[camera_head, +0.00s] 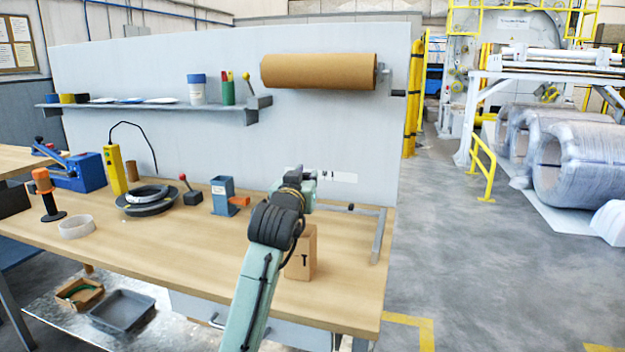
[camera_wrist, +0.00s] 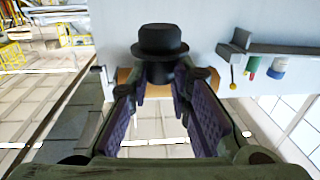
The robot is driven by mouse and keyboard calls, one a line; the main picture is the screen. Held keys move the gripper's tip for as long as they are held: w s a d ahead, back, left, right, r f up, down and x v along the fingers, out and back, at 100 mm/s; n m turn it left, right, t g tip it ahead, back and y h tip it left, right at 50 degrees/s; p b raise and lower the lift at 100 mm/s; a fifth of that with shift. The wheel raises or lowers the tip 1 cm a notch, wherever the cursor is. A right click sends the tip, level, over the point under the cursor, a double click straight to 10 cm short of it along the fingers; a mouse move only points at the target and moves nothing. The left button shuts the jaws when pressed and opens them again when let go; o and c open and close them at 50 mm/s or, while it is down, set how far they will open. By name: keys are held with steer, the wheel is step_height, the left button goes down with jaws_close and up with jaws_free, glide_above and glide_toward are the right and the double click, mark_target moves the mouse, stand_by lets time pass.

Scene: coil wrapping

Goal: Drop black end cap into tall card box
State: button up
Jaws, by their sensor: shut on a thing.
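The black end cap (camera_wrist: 160,40), with a wide brim like a hat, sits between the fingertips of my gripper (camera_wrist: 160,75) in the wrist view. The fingers are shut on its narrower part. The tall card box (camera_head: 303,258), brown with a dark mark on its front, stands on the workbench in the head view. My arm covers its left and upper part, so I cannot see its opening. My gripper end is largely hidden behind my wrist in the head view, above the bench near the box. I cannot tell whether the cap is directly over the box.
The workbench (camera_head: 150,272) carries a blue-grey stand (camera_head: 222,196), black rings (camera_head: 150,200) and a pale ring (camera_head: 76,227) to the left. A brown roll (camera_head: 318,71) and a shelf (camera_head: 150,106) are on the back panel.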

step_height(320, 180, down, 6)
steer(key=b, duration=0.4)
steer(key=shift+a+b, duration=0.1)
steer(key=shift+b, duration=0.2)
steer(key=shift+r, duration=0.1)
steer(key=o, duration=0.9)
steer(key=v, duration=1.2)
